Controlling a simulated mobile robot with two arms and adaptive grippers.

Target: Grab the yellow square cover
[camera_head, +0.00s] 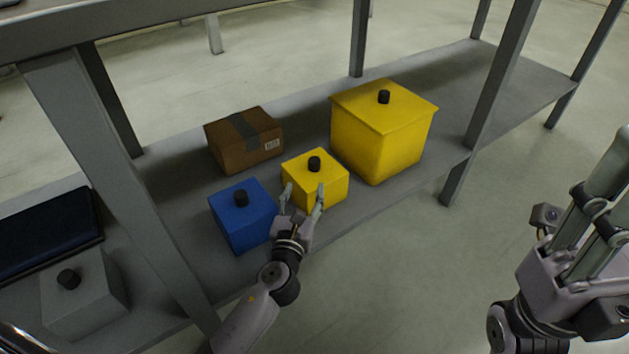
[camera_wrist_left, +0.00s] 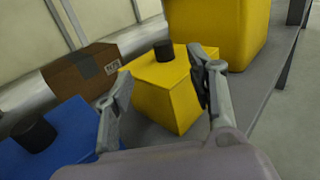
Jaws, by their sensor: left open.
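Two yellow boxes with black knobs stand on the grey shelf. The smaller yellow box (camera_head: 328,190) has a square yellow cover (camera_head: 298,167) with a black knob (camera_head: 314,163). The larger yellow box (camera_head: 376,145) has an overhanging square cover (camera_head: 362,103). My left gripper (camera_head: 302,190) is open in front of the smaller box, below its knob. In the left wrist view the smaller box (camera_wrist_left: 170,98) shows beyond and between the open fingers, with nothing held. My right gripper (camera_head: 610,190) is at the right edge, away from the shelf; its fingertips are partly cut off.
A blue box (camera_head: 240,220) with a black knob stands just left of my left gripper. A brown carton (camera_head: 245,142) is behind it. Shelf posts (camera_head: 110,170) and (camera_head: 495,90) flank the boxes, with an upper shelf edge above. A grey box (camera_head: 85,300) is at lower left.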

